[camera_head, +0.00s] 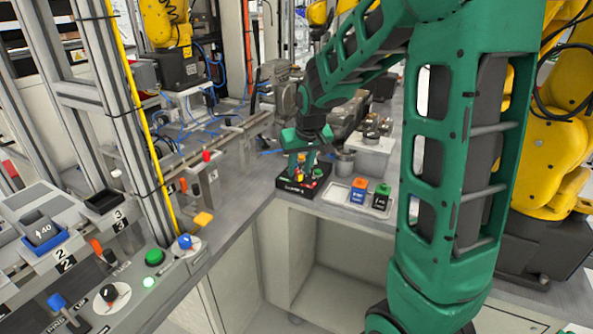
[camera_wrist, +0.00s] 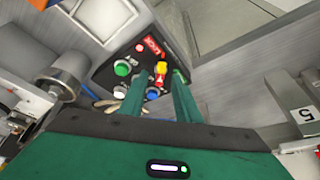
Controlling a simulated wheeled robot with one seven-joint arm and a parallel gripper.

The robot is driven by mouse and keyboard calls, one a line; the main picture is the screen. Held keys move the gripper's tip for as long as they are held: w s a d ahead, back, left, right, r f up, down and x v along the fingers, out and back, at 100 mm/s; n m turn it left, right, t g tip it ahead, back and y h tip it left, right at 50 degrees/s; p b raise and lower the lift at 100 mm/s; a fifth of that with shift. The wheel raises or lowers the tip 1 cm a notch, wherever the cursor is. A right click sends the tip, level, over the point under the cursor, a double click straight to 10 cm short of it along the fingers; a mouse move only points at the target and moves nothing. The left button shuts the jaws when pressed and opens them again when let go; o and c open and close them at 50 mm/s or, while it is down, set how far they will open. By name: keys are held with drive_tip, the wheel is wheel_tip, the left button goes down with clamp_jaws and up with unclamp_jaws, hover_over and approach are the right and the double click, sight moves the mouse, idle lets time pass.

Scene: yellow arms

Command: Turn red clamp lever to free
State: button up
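A small black control box (camera_head: 297,190) stands near the counter's front corner in the head view; it also shows in the wrist view (camera_wrist: 112,85). Its top carries a red LOCK label (camera_wrist: 153,46), a red-and-yellow lever-like part (camera_wrist: 160,70) and round green, white and blue buttons. My gripper (camera_wrist: 160,78) is above the box with its two green fingers apart, one on each side of the red-and-yellow part. I see gaps beside that part, but contact is unclear. In the head view my gripper (camera_head: 304,158) hides part of the box.
A tray (camera_head: 340,203) with an orange-and-blue block (camera_head: 358,190) and a green-and-black block (camera_head: 381,196) sits right of the box. A metal cylinder (camera_head: 344,161) stands behind the tray. A control panel with a green button (camera_head: 154,257) fills the lower left.

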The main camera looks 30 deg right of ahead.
drive_tip(key=shift+w+f, duration=0.15)
drive_tip(key=shift+f, duration=0.35)
